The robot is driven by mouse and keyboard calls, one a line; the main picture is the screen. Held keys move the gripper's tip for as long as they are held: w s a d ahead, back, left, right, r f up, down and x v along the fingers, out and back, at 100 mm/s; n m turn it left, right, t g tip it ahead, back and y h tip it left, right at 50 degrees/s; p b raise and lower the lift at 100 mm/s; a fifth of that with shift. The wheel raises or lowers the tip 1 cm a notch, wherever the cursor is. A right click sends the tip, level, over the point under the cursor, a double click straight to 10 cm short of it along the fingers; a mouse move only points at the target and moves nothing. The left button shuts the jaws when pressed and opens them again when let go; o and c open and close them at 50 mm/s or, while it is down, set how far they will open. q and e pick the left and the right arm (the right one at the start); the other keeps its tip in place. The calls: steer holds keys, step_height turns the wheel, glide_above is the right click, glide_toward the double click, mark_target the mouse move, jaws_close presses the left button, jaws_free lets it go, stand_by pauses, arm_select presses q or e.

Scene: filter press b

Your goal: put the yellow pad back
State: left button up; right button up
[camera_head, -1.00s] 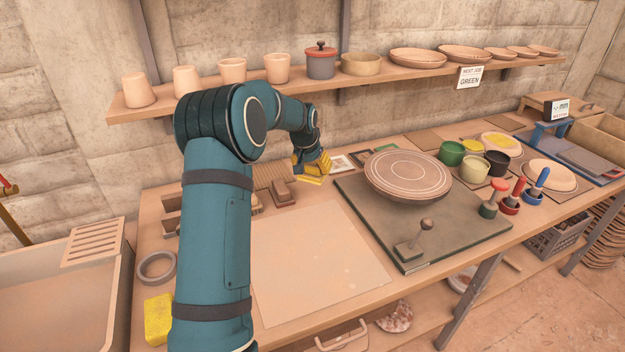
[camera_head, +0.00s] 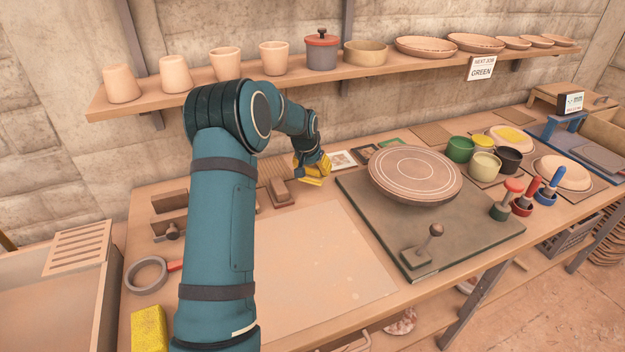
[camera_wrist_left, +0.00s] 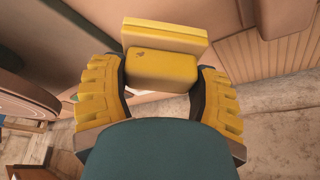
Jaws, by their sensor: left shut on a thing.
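My left gripper (camera_head: 313,163) has yellow fingers and is at the back of the bench. It is shut on the yellow pad (camera_head: 313,181). In the left wrist view the pad (camera_wrist_left: 165,38) is a flat yellow slab with a thicker yellow block between the fingers of my left gripper (camera_wrist_left: 163,88). The pad is low at the bench, but I cannot tell whether it touches the top. My right gripper is not in view.
A brown block with a grip (camera_head: 282,191) is just left of the pad. Small framed cards (camera_head: 343,160) lie to its right. A round disc (camera_head: 415,174) stands on a dark board (camera_head: 465,235). A yellow sponge (camera_head: 149,328) lies front left. The pale board (camera_head: 315,262) is clear.

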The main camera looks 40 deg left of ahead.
mark_target(312, 174)
arm_select(q)
step_height(312, 174, down, 4)
steer(key=shift+f+b, duration=0.1)
steer(key=shift+b, duration=0.25)
steer(key=o, duration=1.2)
steer(key=shift+c, duration=0.2)
steer(key=shift+s+r, duration=0.1)
steer(key=shift+r, duration=0.4)
steer(key=p+v, duration=0.2)
steer(key=v, duration=0.9)
steer(key=shift+r, duration=0.1)
